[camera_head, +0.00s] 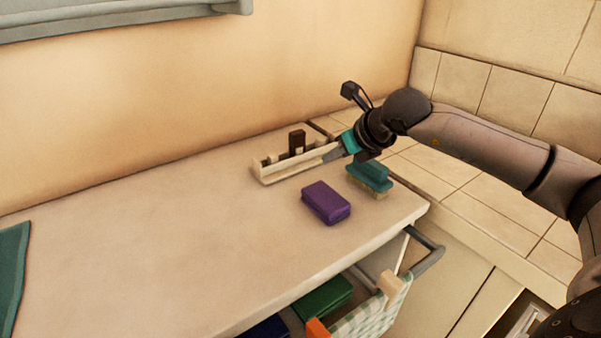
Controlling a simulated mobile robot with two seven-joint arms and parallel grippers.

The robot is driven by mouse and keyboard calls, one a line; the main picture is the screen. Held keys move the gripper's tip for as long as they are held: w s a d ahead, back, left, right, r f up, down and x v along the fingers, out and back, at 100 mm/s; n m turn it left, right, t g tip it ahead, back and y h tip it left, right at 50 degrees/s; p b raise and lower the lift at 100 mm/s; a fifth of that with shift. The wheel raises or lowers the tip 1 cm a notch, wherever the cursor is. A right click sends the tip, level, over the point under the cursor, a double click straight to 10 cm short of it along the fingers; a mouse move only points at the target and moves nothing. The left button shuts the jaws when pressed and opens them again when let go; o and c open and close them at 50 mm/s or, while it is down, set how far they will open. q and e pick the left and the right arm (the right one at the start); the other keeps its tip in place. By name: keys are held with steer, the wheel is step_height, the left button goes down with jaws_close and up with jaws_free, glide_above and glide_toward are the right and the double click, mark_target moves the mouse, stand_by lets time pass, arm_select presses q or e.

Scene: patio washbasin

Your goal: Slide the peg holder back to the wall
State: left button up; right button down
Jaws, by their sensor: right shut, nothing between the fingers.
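The peg holder (288,171) is a long, low, cream-coloured holder on the counter, a short gap out from the back wall. Light pegs stand up inside it, and a dark brown block (297,141) shows at its back. My right gripper (330,156) is shut and empty, with its fingertips at the right end of the holder's front side. I cannot tell whether the fingertips touch it. My left gripper is out of view.
A purple block (326,202) lies in front of the holder. A teal brush (370,178) lies near the counter's right edge. The counter (150,240) is clear on the left up to a green cloth (13,270). Below the front edge, a checked cloth (372,312) hangs near a grey rail (428,252).

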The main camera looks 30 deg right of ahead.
mark_target(296, 165)
steer(key=shift+w+f, duration=0.1)
steer(key=shift+f, duration=0.2)
steer(key=shift+w+f, duration=0.2)
steer(key=shift+w, duration=0.1)
steer(key=b+x, duration=0.1)
steer(key=x, duration=0.7)
steer(key=shift+a+f, duration=0.1)
steer(key=shift+f, duration=0.05)
steer(key=w, duration=0.1)
steer(key=w+b, duration=0.1)
steer(key=w, duration=0.1)
steer(key=shift+a+f, duration=0.1)
steer(key=shift+f, duration=0.15)
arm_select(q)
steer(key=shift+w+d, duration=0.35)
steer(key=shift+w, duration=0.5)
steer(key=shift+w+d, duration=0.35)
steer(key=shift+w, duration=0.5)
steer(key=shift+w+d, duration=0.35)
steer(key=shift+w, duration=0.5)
arm_select(e)
steer(key=shift+w, duration=0.8)
